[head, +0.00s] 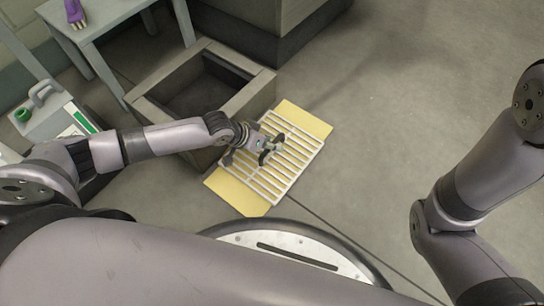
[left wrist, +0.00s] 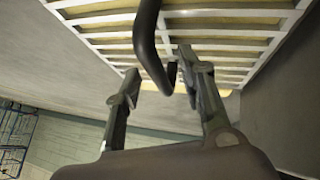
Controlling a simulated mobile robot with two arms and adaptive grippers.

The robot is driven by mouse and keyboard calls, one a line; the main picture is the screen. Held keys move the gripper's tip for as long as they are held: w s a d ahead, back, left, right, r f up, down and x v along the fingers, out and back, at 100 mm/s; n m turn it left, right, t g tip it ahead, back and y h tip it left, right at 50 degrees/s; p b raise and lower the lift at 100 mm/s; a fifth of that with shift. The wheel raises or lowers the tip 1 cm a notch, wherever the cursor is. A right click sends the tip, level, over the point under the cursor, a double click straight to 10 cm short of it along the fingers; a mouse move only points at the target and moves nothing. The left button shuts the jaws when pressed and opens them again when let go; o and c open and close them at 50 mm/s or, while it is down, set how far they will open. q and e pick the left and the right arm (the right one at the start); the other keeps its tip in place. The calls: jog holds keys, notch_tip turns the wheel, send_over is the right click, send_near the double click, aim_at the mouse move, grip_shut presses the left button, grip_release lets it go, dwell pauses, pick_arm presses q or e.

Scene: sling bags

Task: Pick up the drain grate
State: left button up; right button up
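The drain grate (head: 294,160) is a pale rectangular frame of parallel slats. It lies on a yellow board (head: 305,119) on the floor, beside the square grey basin. Whether the fingertips touch the slats is unclear. My right gripper is out of view.
The grey square basin (head: 256,92) is open-topped and close to the grate's upper left. A grey table (head: 108,14) with a purple glove-like object (head: 75,12) stands behind. Floor right of the grate is clear.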

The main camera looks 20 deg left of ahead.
pick_arm(q)
jog(key=shift+w+d+f, duration=0.3)
jog(key=shift+f, duration=0.3)
jog(key=shift+r, duration=0.1)
jog(key=shift+c, duration=0.4)
grip_shut()
